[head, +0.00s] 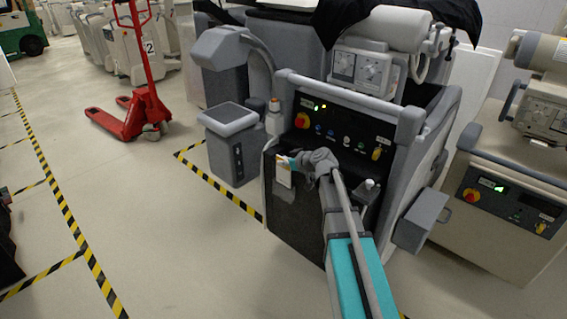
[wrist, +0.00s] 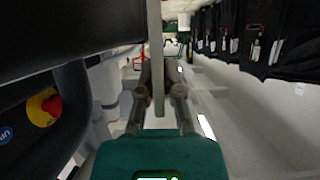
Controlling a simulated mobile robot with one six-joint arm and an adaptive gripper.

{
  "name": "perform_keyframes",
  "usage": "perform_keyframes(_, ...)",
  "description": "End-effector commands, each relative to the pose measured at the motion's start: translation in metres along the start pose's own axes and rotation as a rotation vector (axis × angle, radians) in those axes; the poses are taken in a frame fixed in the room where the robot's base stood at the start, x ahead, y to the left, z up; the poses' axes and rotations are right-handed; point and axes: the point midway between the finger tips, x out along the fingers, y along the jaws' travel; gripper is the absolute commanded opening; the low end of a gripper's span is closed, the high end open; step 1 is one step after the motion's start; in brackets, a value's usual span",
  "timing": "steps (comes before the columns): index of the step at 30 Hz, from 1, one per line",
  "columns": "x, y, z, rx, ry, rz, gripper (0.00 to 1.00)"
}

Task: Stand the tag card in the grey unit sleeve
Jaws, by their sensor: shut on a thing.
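The tag card (wrist: 157,50) shows nearly edge-on in the wrist view, as a pale upright strip between the fingers of my gripper (wrist: 160,75). In the head view my gripper (head: 300,161) is at the front of the grey unit (head: 290,215), left of and below its panel. A pale sleeve (head: 284,178) is on the dark front face, close to the gripper's tip. A white and orange edge shows just above the sleeve, probably the card's. I cannot tell whether the card is inside the sleeve or only above it. My gripper hides part of this spot.
The unit's panel has a red and yellow knob (head: 302,120), which also shows in the wrist view (wrist: 43,106). A bottle (head: 274,118) stands at its left. A beige cart (head: 510,215) stands at right, a red pallet truck (head: 140,105) at left. Floor at front left is clear.

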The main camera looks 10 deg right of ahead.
Motion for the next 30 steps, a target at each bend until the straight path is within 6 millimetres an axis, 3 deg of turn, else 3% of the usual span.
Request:
perform_keyframes(12, 0.010, 0.001, 0.021, 0.001, 0.000, 0.001, 0.00)
perform_keyframes(29, 0.011, 0.001, 0.024, 0.001, 0.000, 0.002, 0.00)
perform_keyframes(30, 0.011, 0.001, 0.024, 0.001, 0.000, 0.002, 0.14)
